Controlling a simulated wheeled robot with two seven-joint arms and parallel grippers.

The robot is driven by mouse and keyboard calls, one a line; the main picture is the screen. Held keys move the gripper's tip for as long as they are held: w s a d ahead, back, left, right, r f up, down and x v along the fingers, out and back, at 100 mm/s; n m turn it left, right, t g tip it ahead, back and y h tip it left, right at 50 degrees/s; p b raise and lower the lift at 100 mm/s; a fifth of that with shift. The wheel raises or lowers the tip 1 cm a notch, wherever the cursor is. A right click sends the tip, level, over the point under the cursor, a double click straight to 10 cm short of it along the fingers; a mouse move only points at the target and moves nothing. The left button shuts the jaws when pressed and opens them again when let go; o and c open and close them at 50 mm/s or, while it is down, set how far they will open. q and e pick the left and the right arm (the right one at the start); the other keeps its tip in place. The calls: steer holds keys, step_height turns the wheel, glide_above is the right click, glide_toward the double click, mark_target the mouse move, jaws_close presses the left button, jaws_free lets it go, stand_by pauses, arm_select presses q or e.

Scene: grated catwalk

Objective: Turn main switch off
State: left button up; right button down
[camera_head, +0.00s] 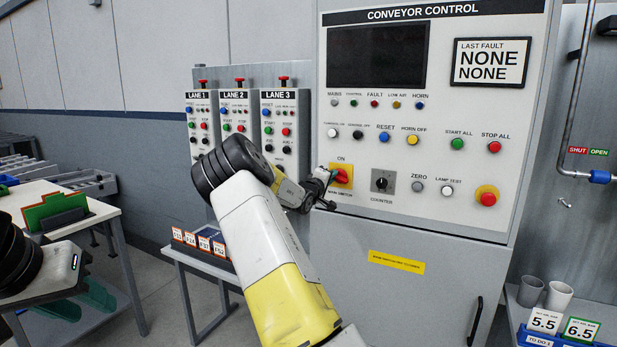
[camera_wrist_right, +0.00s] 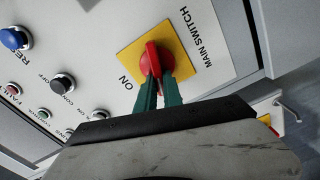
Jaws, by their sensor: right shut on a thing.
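The main switch is a red rotary handle (camera_wrist_right: 151,60) on a yellow plate (camera_wrist_right: 128,56), with "ON" printed on one side and "MAIN SWITCH" on the other. In the head view, the switch (camera_head: 343,176) is low on the left of the conveyor control panel. My right gripper (camera_head: 333,177) reaches it from the left. In the wrist view, its two green fingers (camera_wrist_right: 159,82) are shut on the red handle, one on each side. The exact handle angle is hard to read. My left gripper (camera_head: 80,301) is at the lower left, its green fingers apart and empty.
The counter knob (camera_head: 382,181) sits right of the switch, with several push buttons above. Lane boxes (camera_head: 236,96) stand to the left. A small table with number cards (camera_head: 198,241) is below them. A table (camera_head: 90,210) with a green rack is near my left arm.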

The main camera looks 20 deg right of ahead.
steer(key=n, duration=0.3)
steer(key=shift+w+a+f, duration=0.1)
steer(key=shift+f, duration=0.25)
steer(key=shift+n, duration=0.5)
steer(key=c, duration=1.5)
jaws_free()
steer(key=v, duration=0.8)
